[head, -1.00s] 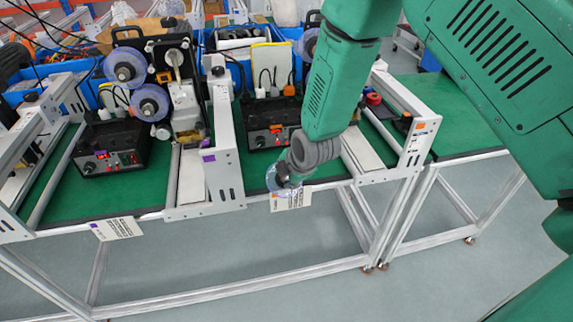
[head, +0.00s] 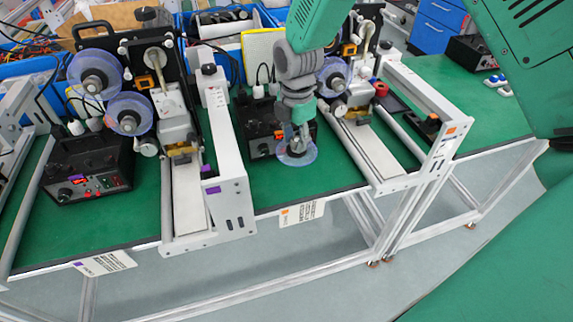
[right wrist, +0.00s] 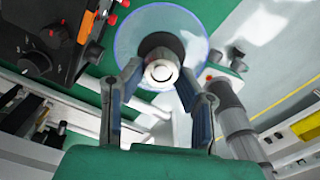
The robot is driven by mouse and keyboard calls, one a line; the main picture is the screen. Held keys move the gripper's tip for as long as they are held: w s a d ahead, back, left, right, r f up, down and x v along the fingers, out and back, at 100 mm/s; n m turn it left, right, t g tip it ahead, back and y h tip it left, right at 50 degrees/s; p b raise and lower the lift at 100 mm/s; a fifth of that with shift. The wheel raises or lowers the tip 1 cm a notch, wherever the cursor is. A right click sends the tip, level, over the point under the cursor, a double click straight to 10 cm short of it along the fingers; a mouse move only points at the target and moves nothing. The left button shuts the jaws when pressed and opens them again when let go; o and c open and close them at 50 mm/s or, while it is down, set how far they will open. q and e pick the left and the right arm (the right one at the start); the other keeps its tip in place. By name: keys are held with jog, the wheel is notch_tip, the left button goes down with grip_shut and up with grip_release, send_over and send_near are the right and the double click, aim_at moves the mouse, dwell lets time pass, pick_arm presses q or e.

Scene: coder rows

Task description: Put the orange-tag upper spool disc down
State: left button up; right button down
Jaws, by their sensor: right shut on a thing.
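My right gripper (head: 298,136) points down over the green bench top and is shut on a clear, blue-rimmed spool disc (head: 297,156). In the right wrist view, the fingers (right wrist: 161,76) close on the dark and white hub of the disc (right wrist: 128,40). The disc lies flat, low over the green surface, in front of a black control box (head: 260,129). I cannot tell whether it touches the surface. The orange-tag machine frame (head: 449,140) stands to its right, with another clear disc (head: 333,77) on the upright behind. My left gripper is not in view.
A purple-tag machine (head: 215,150) with two clear discs (head: 95,75) stands on the left. A white rail (head: 370,147) lies right of the held disc. Green bench top (head: 265,190) is bare in front of it. A label card (head: 302,213) hangs at the bench edge.

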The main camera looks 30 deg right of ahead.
aim_at(291, 156)
jog(key=f, duration=0.2)
jog(key=a+f, duration=0.1)
jog(key=f, duration=0.1)
jog(key=shift+s+a, duration=0.1)
jog(key=shift+s, duration=0.3)
jog(key=shift+a+f, duration=0.1)
jog(key=shift+f, duration=0.2)
jog(key=f, duration=0.4)
jog(key=shift+w+d+f+p, duration=0.2)
jog(key=shift+d+p, duration=0.1)
jog(key=shift+d, duration=0.1)
jog(key=shift+s+d+f, duration=0.1)
jog(key=shift+d, duration=0.05)
jog(key=c, duration=1.2)
grip_release()
jog(key=shift+a, duration=0.3)
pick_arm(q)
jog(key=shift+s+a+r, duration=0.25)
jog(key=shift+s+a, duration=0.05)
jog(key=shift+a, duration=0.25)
pick_arm(e)
jog(key=shift+a, duration=0.15)
